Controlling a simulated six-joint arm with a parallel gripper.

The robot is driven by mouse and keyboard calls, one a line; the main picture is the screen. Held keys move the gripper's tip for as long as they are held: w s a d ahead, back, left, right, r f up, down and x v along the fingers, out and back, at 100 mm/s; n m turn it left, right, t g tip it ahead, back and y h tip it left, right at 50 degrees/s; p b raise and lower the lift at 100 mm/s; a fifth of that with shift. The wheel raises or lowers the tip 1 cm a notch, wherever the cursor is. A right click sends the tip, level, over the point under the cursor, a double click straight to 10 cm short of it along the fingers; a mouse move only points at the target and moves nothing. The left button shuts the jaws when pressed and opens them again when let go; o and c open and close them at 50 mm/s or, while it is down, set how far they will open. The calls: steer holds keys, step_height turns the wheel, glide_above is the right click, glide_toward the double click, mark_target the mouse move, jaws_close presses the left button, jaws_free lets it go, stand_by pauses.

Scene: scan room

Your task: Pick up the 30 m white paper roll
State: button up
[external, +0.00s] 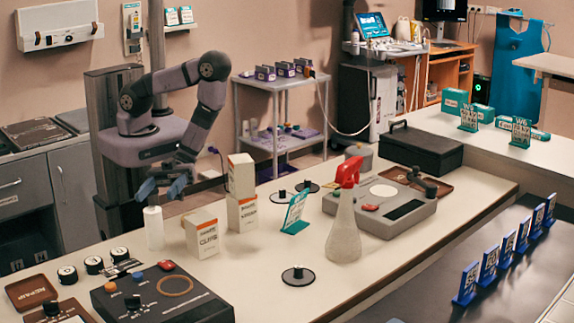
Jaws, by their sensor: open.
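A white upright cylinder (154,228) stands on the near counter at the left, with a narrower top just under my gripper. It looks like the paper roll, but no 30 m marking can be read on it, and I cannot tell it surely from a bottle. My gripper (163,188) points down with its bluish fingers apart and empty. It is above the cylinder, slightly to its right in the picture; whether a finger touches the top cannot be told.
White boxes (202,236) and a two-box stack (241,213) stand close on the right. A spray bottle (344,230) with a red head and a teal sign (295,212) stand farther right. A black control box (160,297) and several small round pieces lie in front.

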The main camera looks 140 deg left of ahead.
mark_target(152, 210)
steer(key=f, duration=0.1)
steer(key=f+n, duration=0.1)
steer(key=f+n+b, duration=0.1)
steer(key=shift+s+f, duration=0.35)
steer(key=shift+p+x, duration=0.45)
steer(key=shift+x, duration=0.7)
steer(key=shift+d, duration=0.1)
steer(key=shift+w+d+r+p, duration=0.1)
steer(key=shift+w+d+p, duration=0.35)
steer(key=shift+d+p, duration=0.15)
steer(key=shift+p+x, duration=0.8)
steer(key=shift+x, duration=0.95)
jaws_close()
steer(key=shift+a, duration=0.1)
steer(key=shift+w+r, duration=0.1)
